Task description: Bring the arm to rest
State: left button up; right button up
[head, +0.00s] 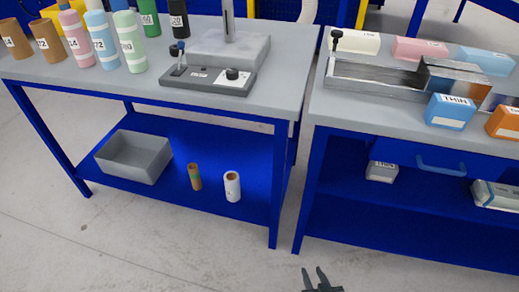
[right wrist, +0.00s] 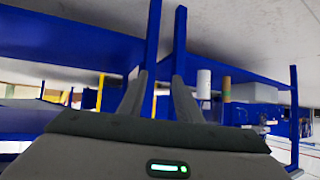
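My right gripper (head: 320,279) shows at the bottom of the head view, low over the floor in front of the gap between the two tables. Its two fingers stand apart with nothing between them. In the right wrist view the open fingers (right wrist: 160,98) frame the blue table legs behind them, and no object is held. The gripper touches nothing that I can see. My left gripper is in neither view.
The left table (head: 285,85) holds several bottles, a grey press device (head: 208,78) and a grey block. Its lower shelf has a grey bin (head: 135,157) and two rolls (head: 232,186). The right table (head: 335,112) holds a metal tray and several boxes. Floor in front is clear.

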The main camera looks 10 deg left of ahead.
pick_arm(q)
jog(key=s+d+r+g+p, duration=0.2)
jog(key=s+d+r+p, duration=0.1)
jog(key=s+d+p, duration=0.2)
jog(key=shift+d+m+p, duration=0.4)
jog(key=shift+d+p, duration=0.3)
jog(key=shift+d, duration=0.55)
pick_arm(e)
jog(key=s+d+f+g+h, duration=0.1)
jog(key=s+d+f, duration=0.3)
jog(key=s, duration=0.6)
jog(key=s+d+f+g+h, duration=0.1)
jog(key=s+d+f+g, duration=0.3)
jog(key=s, duration=0.6)
jog(key=shift+s+d+m+g, duration=0.3)
jog(key=shift+s+d, duration=0.05)
jog(key=shift+s, duration=0.05)
